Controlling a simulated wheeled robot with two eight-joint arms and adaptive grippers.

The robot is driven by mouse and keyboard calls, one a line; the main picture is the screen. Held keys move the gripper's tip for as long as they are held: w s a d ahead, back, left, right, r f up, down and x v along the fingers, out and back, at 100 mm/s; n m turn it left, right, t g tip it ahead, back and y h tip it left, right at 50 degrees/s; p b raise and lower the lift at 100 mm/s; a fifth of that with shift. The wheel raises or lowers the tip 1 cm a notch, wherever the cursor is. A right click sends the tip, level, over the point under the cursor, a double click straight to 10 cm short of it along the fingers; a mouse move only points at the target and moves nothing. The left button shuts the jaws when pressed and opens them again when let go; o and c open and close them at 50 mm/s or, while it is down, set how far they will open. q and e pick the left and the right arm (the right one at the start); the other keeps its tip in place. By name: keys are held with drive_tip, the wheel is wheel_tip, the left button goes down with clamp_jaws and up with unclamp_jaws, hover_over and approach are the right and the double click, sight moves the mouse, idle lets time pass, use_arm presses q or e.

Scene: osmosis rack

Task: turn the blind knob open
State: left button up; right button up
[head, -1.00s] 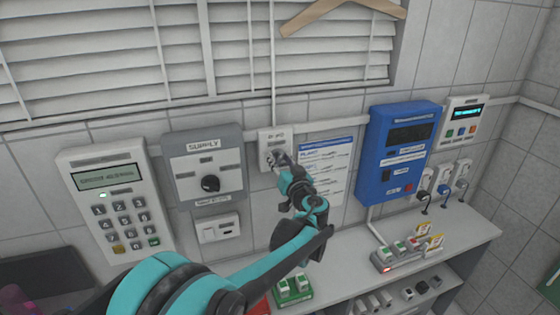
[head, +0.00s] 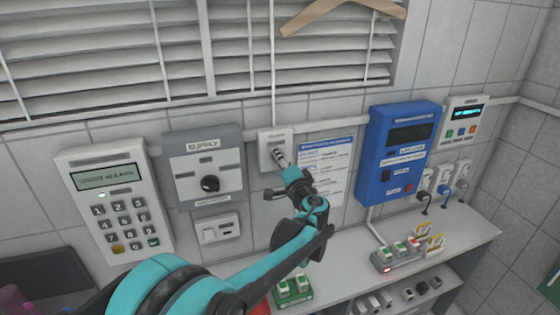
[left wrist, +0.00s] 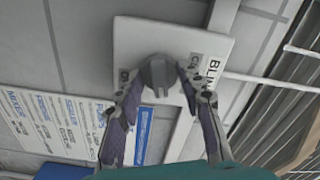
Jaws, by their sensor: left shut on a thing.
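The blind knob (left wrist: 158,72) is a grey knob on a white wall plate (left wrist: 128,35) below the window. In the left wrist view, my left gripper (left wrist: 158,80) has one finger on each side of the knob and is shut on it. Lettering shows on the plate on both sides of the knob, partly covered by the fingers. In the head view, my left gripper (head: 281,160) reaches the plate (head: 268,139) from the lower right and covers much of the knob. The blind (head: 110,50) hangs above, with gaps between its slats. My right gripper is not in view.
A grey supply panel (head: 228,162) and a keypad unit (head: 90,160) are left of the plate. A printed sheet (head: 335,155) and a blue box (head: 408,115) are to its right. A shelf (head: 465,237) with small items runs below.

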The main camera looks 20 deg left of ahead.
use_arm(q)
drive_tip(key=m, duration=1.2)
drive_tip(key=shift+f, duration=0.1)
idle(0.6)
drive_tip(key=o, duration=1.1)
drive_tip(key=shift+o, duration=0.2)
drive_tip(key=shift+s, duration=0.1)
drive_tip(key=v, duration=1.2)
